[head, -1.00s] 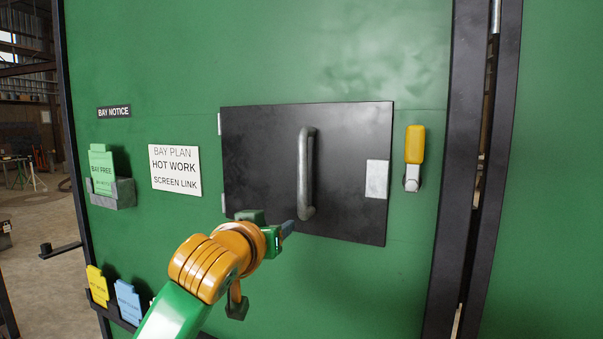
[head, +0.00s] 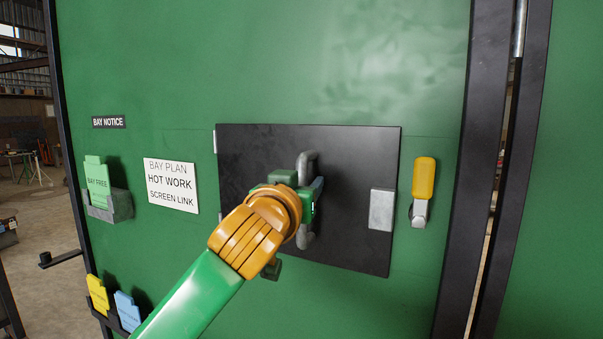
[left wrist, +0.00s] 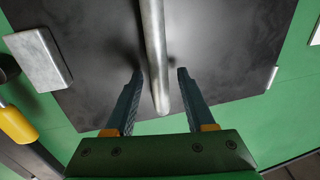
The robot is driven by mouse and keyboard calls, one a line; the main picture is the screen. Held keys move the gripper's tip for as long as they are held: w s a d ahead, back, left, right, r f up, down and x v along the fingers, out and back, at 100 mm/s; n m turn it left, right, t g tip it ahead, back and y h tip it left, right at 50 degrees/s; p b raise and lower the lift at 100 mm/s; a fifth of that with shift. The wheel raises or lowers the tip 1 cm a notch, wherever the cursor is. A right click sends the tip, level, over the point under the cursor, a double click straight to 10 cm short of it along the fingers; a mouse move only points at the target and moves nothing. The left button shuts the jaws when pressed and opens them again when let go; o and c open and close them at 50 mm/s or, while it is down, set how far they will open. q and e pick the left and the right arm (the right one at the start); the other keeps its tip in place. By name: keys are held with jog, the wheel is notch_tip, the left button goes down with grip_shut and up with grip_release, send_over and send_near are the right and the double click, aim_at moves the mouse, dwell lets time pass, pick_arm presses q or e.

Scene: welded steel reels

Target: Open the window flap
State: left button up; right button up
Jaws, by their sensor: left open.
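The window flap (head: 345,235) is a black square panel on the green wall, lying flat against it. Its grey bar handle (head: 308,160) stands upright near the flap's middle, partly hidden by my left arm in the head view. My left gripper (head: 314,198) is in front of the handle. In the left wrist view the fingers of my left gripper (left wrist: 158,75) are open, one on each side of the handle (left wrist: 154,50), with gaps on both sides. A yellow-handled latch (head: 424,180) is on the wall right of the flap, its yellow grip up. My right gripper is not in view.
A grey plate (head: 382,209) sits at the flap's right edge. A sign (head: 172,186) and a holder with a green card (head: 97,180) are left of the flap. Yellow and blue cards (head: 127,312) stand at lower left. A dark post (head: 478,170) runs along the right.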

pick_arm(q)
jog(key=shift+w+d+f, duration=0.1)
jog(key=shift+w+f, duration=0.05)
jog(key=shift+w, duration=0.2)
jog(key=shift+c, duration=1.4)
grip_shut()
